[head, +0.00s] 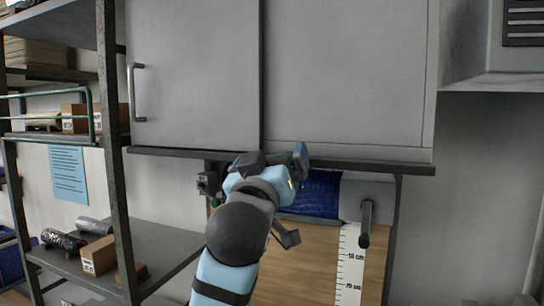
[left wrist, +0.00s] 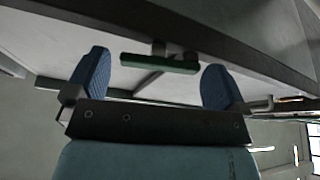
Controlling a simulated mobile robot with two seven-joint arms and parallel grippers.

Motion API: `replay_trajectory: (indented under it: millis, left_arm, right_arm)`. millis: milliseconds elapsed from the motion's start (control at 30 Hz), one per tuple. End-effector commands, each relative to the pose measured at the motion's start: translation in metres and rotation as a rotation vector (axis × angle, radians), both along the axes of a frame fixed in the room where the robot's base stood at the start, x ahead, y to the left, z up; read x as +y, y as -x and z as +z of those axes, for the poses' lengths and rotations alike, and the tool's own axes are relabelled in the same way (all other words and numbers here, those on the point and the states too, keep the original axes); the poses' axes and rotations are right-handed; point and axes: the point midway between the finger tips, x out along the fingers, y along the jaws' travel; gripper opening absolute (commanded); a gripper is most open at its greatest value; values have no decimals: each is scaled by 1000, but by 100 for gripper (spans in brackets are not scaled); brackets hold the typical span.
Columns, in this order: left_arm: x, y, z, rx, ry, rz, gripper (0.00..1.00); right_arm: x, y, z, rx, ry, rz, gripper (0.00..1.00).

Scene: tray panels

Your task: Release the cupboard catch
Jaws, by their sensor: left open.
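The grey wall cupboard (head: 345,75) has a flat front and a vertical bar handle (head: 138,92) on its left door. In the left wrist view a short dark green bar, which looks like the catch (left wrist: 150,62), hangs on a small mount under the cupboard's underside (left wrist: 110,35). My left gripper (head: 276,160) is at the cupboard's lower edge. In the left wrist view its blue fingers (left wrist: 157,70) are open, one on each side of the green bar with gaps to both. In the head view the gripper mostly hides the catch. My right gripper is not in view.
A metal shelf rack (head: 112,140) with cardboard boxes (head: 98,255) stands at the left. Below the cupboard is a wooden board (head: 310,262) with a blue roll (head: 318,195), a ruler strip (head: 350,265) and a projecting dark lever (head: 366,222).

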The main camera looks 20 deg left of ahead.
Motion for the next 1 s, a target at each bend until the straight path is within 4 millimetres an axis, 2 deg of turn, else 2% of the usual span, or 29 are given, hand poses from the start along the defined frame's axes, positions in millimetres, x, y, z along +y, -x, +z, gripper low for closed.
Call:
replay_trajectory:
  millis: [200, 400, 567, 800, 1000]
  left_arm:
    - [0, 0, 0, 0, 0, 0, 100]
    - [0, 0, 0, 0, 0, 0, 55]
    - [0, 0, -1, 0, -32, 1, 55]
    - [0, 0, -7, -6, -230, 1, 55]
    - [-1, 0, -7, -9, -254, 0, 55]
  right_arm:
    - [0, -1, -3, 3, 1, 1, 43]
    - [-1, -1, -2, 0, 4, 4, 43]
    - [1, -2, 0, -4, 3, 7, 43]
    - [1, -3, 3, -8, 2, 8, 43]
    - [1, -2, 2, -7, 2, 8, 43]
